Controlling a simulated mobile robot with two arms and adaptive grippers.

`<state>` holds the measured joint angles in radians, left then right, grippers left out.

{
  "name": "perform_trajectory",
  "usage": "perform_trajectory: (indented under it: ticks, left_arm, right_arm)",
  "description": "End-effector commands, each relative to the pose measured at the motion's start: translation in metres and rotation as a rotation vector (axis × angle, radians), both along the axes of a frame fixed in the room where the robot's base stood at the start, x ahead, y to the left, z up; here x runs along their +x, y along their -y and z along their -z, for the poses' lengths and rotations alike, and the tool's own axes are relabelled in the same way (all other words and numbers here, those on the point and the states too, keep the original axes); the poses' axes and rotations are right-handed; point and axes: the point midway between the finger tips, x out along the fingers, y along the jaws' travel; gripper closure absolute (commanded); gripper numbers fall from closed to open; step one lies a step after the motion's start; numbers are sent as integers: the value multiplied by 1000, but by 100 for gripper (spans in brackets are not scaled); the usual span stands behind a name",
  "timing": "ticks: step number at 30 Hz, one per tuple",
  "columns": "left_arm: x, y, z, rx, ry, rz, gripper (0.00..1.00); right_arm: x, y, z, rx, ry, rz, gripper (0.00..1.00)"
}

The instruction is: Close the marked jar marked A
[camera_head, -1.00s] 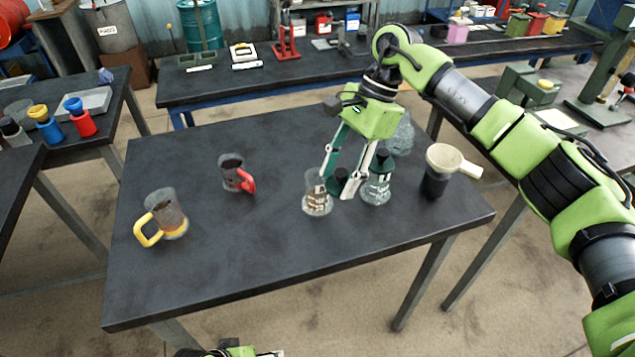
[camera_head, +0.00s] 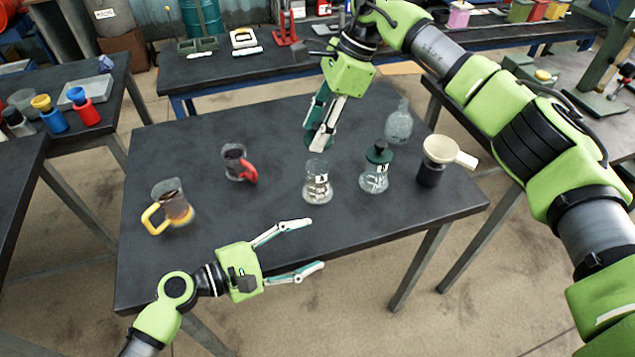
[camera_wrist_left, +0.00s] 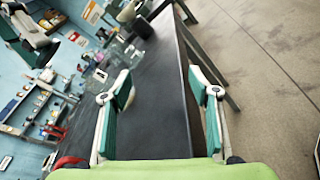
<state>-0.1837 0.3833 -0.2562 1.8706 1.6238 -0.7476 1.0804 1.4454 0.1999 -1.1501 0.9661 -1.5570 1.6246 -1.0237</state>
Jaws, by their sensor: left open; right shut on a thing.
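An open glass jar (camera_head: 317,188) with a white label stands at the middle right of the black table (camera_head: 250,270). A second labelled glass jar (camera_head: 375,178) beside it wears a dark green lid. The marks on both labels are too small to read. My right gripper (camera_head: 318,143) is above and behind the open jar, shut on a dark green thing that looks like a lid, mostly hidden by the fingers. My left gripper (camera_head: 316,244) is open and empty, in front of the open jar. Its spread fingers also show in the left wrist view (camera_wrist_left: 160,88).
A clear flask (camera_head: 398,126) stands behind the lidded jar. A cream funnel (camera_head: 441,150) sits on a dark container at the right. A red-handled mug (camera_head: 236,162) and a yellow-handled mug (camera_head: 171,203) hold dark contents at the left. The table's front is mostly clear.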

Motion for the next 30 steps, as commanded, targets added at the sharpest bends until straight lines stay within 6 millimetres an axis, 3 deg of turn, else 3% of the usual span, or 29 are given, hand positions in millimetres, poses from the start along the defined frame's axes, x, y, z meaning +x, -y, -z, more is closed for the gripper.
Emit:
perform_trajectory:
  ticks: [6,12,23,30]
  left_arm:
    - [55,-35,-20,-329,-286,-180,45]
    - [84,-59,-24,-503,-441,-277,45]
    - [89,-64,-25,-538,-471,-295,45]
    - [98,-56,-26,-539,-468,-294,45]
  right_arm:
    - [1,-1,-1,0,0,9,70]
    - [2,-1,-2,0,-1,9,70]
    - [2,-1,-2,0,-1,9,70]
    - [1,-1,-1,0,-1,9,70]
